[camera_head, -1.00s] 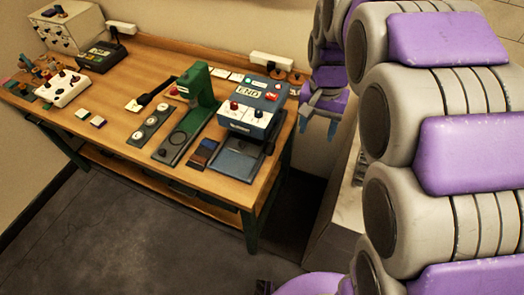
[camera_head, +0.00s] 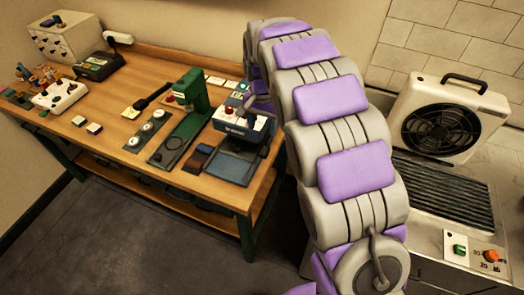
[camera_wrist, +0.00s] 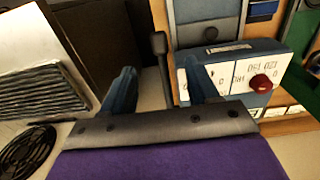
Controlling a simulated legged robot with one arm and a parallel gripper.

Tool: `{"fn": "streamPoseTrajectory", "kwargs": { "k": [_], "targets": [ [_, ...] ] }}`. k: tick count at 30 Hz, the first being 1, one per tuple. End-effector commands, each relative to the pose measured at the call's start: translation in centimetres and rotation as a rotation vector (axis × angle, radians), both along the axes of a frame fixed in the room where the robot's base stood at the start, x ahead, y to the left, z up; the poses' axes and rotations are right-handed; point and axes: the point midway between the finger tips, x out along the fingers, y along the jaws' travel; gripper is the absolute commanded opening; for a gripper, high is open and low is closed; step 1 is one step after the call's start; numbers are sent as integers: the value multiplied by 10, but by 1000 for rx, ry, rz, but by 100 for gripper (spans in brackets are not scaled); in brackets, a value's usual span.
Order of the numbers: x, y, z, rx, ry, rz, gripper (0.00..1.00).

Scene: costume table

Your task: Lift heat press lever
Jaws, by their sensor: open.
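The heat press (camera_head: 239,131) is a blue box with a white front panel and a flat grey-blue plate (camera_head: 230,166) before it, at the table's right end. In the wrist view, its blue body (camera_wrist: 232,50) and red knob (camera_wrist: 262,83) are right of my gripper. The lever (camera_wrist: 163,62), a dark rod with a rounded end, shows between my fingers. My gripper (camera_wrist: 158,72) is open with its blue fingers either side of the lever; I cannot tell whether they touch it. In the head view, my gripper (camera_head: 240,97) is small over the press, and the lever is not clear.
A green hand press (camera_head: 190,110) stands just left of the heat press on the wooden table (camera_head: 130,75). A fan unit (camera_head: 448,118) and ribbed grill (camera_head: 440,188) stand at the right. Floor in front is clear.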

Motion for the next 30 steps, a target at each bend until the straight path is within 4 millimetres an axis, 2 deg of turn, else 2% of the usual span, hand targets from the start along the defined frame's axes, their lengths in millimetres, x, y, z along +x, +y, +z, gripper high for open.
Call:
{"fn": "streamPoseTrajectory", "kwargs": {
  "k": [1, 3, 15, 21, 30],
  "targets": [
    [-1, -1, -13, -1, 5, 0, 60],
    [-1, -1, -28, -1, 4, 0, 60],
    [-1, -1, -99, 0, 2, 1, 60],
    [-1, -1, -115, 0, 0, 1, 60],
    [0, -1, -118, 1, -1, 0, 60]
  ]
}}
